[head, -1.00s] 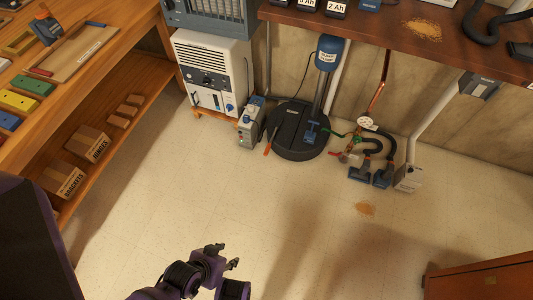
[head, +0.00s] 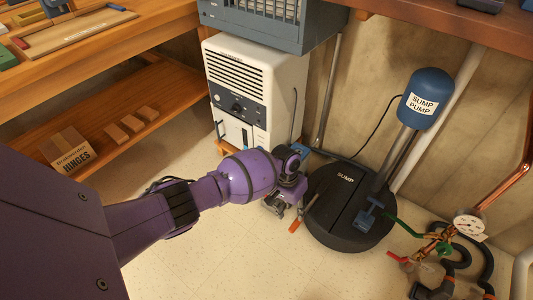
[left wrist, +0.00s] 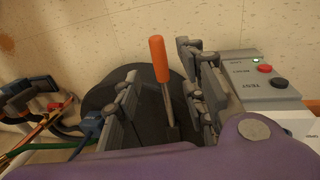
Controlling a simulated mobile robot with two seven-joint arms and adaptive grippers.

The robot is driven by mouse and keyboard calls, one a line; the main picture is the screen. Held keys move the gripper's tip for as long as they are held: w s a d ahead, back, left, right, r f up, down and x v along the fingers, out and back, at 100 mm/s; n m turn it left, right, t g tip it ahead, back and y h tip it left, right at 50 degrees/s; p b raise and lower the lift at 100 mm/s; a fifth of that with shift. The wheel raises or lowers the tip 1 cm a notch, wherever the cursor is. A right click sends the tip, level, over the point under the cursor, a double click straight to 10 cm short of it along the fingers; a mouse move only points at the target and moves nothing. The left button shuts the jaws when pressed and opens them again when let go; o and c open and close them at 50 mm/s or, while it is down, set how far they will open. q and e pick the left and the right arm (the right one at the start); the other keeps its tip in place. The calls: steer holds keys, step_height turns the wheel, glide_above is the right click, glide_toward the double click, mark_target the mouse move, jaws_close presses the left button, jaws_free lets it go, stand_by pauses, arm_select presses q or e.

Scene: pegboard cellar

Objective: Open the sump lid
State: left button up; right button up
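The sump lid (head: 332,205) is a black round cover marked SUMP, flat on the floor pit. A bar with an orange handle (head: 295,226) sticks out at its left edge; the handle also shows in the left wrist view (left wrist: 158,58). My left gripper (head: 284,203) is at that edge, next to the handle. In the left wrist view its fingers (left wrist: 160,92) are spread, with the bar between them and gaps on both sides. A blue fitting (head: 370,212) sits on the lid's right part. My forearm hides some floor left of the lid. My right gripper is not in view.
The blue sump pump (head: 426,95) stands on a pipe behind the lid. A grey control box (left wrist: 262,80) with red and black buttons is close beside my fingers. A white appliance (head: 255,85) stands behind. Hoses and a gauge (head: 468,222) lie right.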

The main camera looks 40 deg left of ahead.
mark_target(296, 220)
arm_select(q)
steer(key=f+b, duration=0.1)
steer(key=w+f+b, duration=0.1)
steer(key=f, duration=0.1)
steer(key=d+f+b, duration=0.1)
steer(key=shift+w+d+f, duration=0.1)
steer(key=shift+w+f, duration=0.2)
steer(key=shift+d+f+b, duration=0.25)
steer(key=shift+f+b, duration=0.5)
steer(key=shift+f, duration=0.4)
steer(key=c, duration=0.4)
jaws_close()
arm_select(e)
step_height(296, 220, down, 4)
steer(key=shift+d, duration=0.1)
